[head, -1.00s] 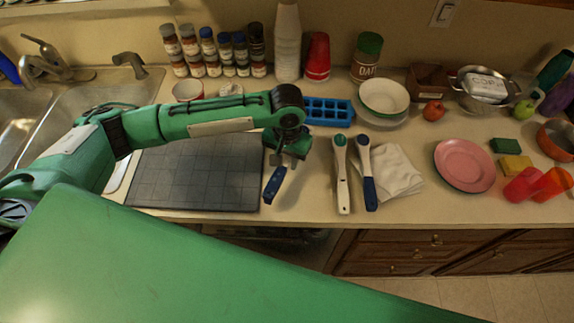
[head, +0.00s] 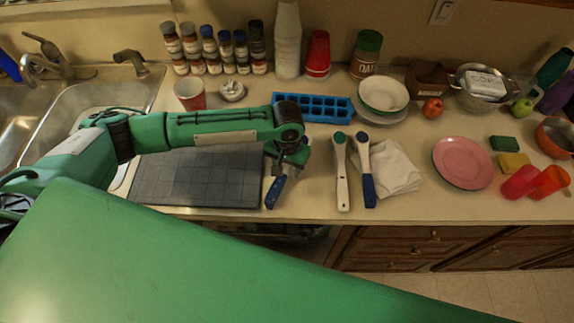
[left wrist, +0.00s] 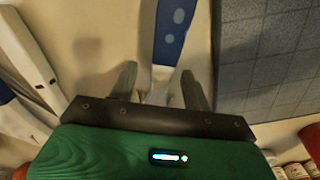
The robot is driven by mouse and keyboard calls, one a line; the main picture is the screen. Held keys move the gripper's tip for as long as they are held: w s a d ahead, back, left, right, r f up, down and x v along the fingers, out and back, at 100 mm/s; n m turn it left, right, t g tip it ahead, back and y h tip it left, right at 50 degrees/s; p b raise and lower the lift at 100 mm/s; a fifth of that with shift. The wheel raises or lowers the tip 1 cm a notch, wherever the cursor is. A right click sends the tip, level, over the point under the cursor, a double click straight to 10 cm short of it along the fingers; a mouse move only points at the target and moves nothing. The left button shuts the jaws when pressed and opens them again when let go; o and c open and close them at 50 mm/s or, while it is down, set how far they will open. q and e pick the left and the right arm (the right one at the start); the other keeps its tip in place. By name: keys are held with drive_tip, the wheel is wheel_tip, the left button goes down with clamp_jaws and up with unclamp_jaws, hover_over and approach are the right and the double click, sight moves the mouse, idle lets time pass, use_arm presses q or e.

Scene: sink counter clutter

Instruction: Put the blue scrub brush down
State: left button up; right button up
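The blue scrub brush (head: 273,190) shows its blue handle at the right edge of the dark grey mat, pointing to the counter's front. In the left wrist view its blue handle (left wrist: 172,32) runs away from me, with a pale part nearer the palm. My left gripper (head: 284,172) is low over the counter, above the brush. In the left wrist view the gripper's fingers (left wrist: 158,82) stand apart on either side of the brush, with gaps showing. The brush's head is hidden under the gripper. The handle looks to be at or very near the counter surface. My right gripper is not in view.
The grey mat (head: 195,180) lies left of the brush. A white brush (head: 341,180) and another blue-handled brush (head: 366,180) lie to the right, beside a white cloth (head: 398,168). A blue ice tray (head: 312,107) lies behind. Bare counter separates the brushes.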

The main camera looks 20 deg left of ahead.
sight(287, 167)
use_arm(q)
drive_tip(key=shift+r+b, duration=0.3)
drive_tip(key=shift+r, duration=0.2)
wheel_tip(287, 167, up, 11)
drive_tip(key=b, duration=0.2)
drive_tip(key=shift+r+b, duration=0.15)
drive_tip(key=shift+b, duration=0.2)
